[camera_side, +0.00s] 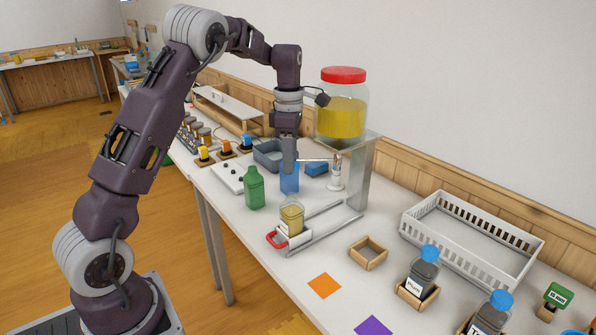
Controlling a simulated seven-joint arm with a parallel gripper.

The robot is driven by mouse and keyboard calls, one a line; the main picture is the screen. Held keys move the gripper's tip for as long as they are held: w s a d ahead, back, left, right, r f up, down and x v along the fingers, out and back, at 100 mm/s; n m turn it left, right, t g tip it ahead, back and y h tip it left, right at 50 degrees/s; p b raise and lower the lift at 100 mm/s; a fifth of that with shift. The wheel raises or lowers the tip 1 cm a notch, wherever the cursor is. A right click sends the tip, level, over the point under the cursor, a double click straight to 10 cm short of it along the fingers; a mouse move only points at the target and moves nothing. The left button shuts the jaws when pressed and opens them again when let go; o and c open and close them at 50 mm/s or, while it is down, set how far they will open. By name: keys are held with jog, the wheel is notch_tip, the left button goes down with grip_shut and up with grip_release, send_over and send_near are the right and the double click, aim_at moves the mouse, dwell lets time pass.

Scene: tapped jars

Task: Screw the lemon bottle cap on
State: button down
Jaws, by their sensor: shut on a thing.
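The lemon bottle (291,217) is a small clear bottle with yellow contents. It stands upright on a slide carriage with a red handle (276,239), and no cap shows on its top. My gripper (289,169) points down, above and apart from the bottle in the picture.
A large red-lidded jar (342,115) of yellow liquid stands on a metal stand right of my gripper, with a tap (336,175) below. A green bottle (254,189) stands to the left. A white basket (470,240) and blue-capped bottles (424,272) are at right.

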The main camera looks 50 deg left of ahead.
jog(key=shift+f, duration=2.45)
jog(key=shift+f, duration=0.1)
jog(key=shift+f, duration=0.5)
jog(key=shift+f, duration=1.35)
jog(key=c, duration=1.2)
grip_release()
jog(key=shift+o, duration=0.2)
notch_tip(320, 180, up, 6)
jog(key=shift+r, duration=0.1)
jog(key=o, duration=0.5)
